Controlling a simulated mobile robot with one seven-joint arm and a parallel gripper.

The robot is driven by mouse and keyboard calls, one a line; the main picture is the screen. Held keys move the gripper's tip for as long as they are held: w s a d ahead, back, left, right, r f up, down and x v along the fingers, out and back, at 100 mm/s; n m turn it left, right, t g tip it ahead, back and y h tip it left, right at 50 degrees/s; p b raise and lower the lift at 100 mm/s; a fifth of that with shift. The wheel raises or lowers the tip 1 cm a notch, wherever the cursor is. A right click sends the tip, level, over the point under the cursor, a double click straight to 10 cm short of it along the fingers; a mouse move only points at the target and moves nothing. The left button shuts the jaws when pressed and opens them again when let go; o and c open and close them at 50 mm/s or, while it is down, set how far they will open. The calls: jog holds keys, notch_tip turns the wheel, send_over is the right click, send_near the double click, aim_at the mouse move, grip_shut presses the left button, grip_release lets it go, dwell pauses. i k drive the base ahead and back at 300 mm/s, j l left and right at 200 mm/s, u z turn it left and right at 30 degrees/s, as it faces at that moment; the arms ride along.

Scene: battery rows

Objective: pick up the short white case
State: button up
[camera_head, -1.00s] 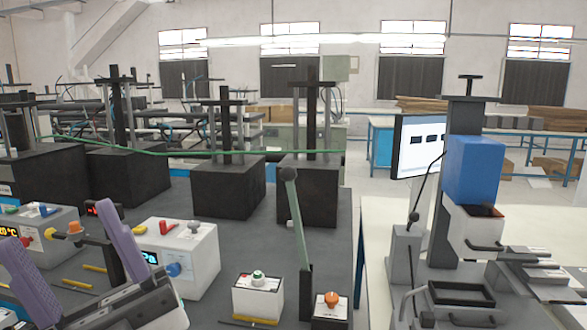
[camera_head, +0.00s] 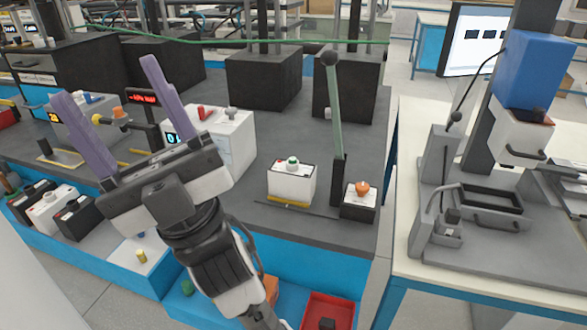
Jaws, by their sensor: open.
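My gripper (camera_head: 106,80), with two purple fingers, is open and empty, wide apart over the left part of the dark bench. A short white case (camera_head: 292,184) with a green knob on top and a yellow strip at its base stands upright to the right of my gripper, apart from it. Another low white case (camera_head: 50,211) stands at the far left between two black ones, left of my gripper. Which of these two is meant, I cannot tell. A taller white box (camera_head: 232,140) with red and grey knobs stands right behind my gripper, partly hidden by it.
A black case with an orange knob (camera_head: 360,201) and an upright green lever (camera_head: 335,110) stand right of the white case. Black blocks (camera_head: 264,78) line the back. A red bin (camera_head: 328,310) is below the bench front. A press (camera_head: 520,135) stands on the right-hand table (camera_head: 405,215).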

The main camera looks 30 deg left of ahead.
aim_at(288, 186)
jog(key=l+u, duration=0.1)
jog(key=u, duration=0.3)
jog(key=i+l+u, duration=0.1)
jog(key=u, duration=0.7)
jog(key=l+u, duration=0.15)
jog(key=u, duration=0.3)
jog(key=k+l+u, duration=0.1)
jog(key=l+u, duration=0.2)
jog(key=l, duration=0.15)
jog(key=k+l+u, duration=0.1)
jog(key=l+u, duration=0.25)
jog(key=k+l, duration=0.1)
jog(key=l, duration=0.2)
jog(key=k+l, duration=0.1)
jog(key=l, duration=0.25)
jog(key=k+l+u, duration=0.1)
jog(key=l, duration=0.2)
jog(key=i+l, duration=0.15)
jog(key=l, duration=0.2)
jog(key=i+l, duration=0.15)
jog(key=l, duration=0.25)
jog(key=i+l, duration=0.15)
jog(key=l, duration=0.2)
